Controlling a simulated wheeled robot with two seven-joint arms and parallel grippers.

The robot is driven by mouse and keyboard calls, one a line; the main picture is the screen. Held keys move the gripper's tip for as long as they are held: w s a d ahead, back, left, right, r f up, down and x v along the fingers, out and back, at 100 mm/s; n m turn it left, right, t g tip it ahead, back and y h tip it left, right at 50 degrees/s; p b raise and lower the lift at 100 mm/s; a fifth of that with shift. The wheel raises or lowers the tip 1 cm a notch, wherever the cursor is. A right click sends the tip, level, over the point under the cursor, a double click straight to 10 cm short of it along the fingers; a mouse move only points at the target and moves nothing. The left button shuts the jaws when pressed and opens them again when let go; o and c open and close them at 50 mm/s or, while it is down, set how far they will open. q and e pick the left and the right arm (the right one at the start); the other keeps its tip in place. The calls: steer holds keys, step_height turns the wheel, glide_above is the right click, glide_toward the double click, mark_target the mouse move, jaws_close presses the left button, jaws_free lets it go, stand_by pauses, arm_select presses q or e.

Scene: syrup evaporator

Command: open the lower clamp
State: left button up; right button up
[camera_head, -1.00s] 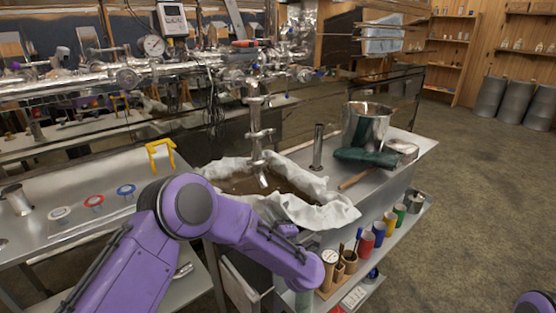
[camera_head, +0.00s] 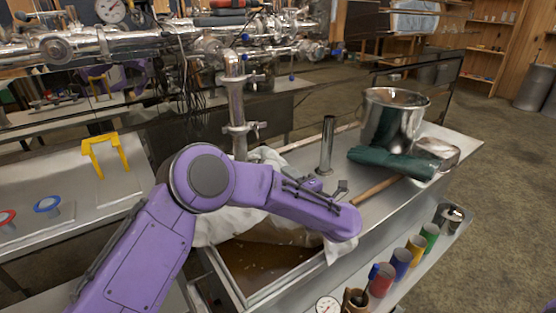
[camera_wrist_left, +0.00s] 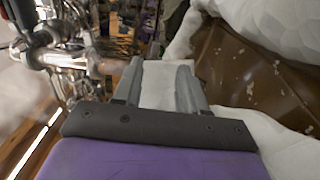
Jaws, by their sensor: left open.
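The lower clamp (camera_head: 240,130) is a shiny metal clamp around the vertical pipe (camera_head: 236,103), with a small part sticking out to the right. Another clamp (camera_head: 243,80) sits higher on the same pipe. My left arm reaches across in front of the pan, and its wrist end is right of the pipe and apart from the lower clamp. In the left wrist view my left gripper (camera_wrist_left: 161,78) is open, its two grey fingers apart with white cloth behind and nothing held. Shiny pipework (camera_wrist_left: 65,60) shows to its left. My right gripper is not in view.
A pan of brown liquid (camera_head: 262,268) with white cloth (camera_head: 212,228) lies below the pipe, partly behind my arm. A yellow frame (camera_head: 105,155) is left.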

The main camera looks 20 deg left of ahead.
mark_target(265, 161)
arm_select(q)
steer(key=x, duration=0.9)
steer(key=shift+s+a+r+p, duration=0.15)
steer(key=shift+s+a+p, duration=0.15)
steer(key=shift+a, duration=0.1)
steer(key=shift+w+a+r, duration=0.1)
steer(key=shift+w+a, duration=0.05)
steer(key=shift+a, duration=0.2)
jaws_close()
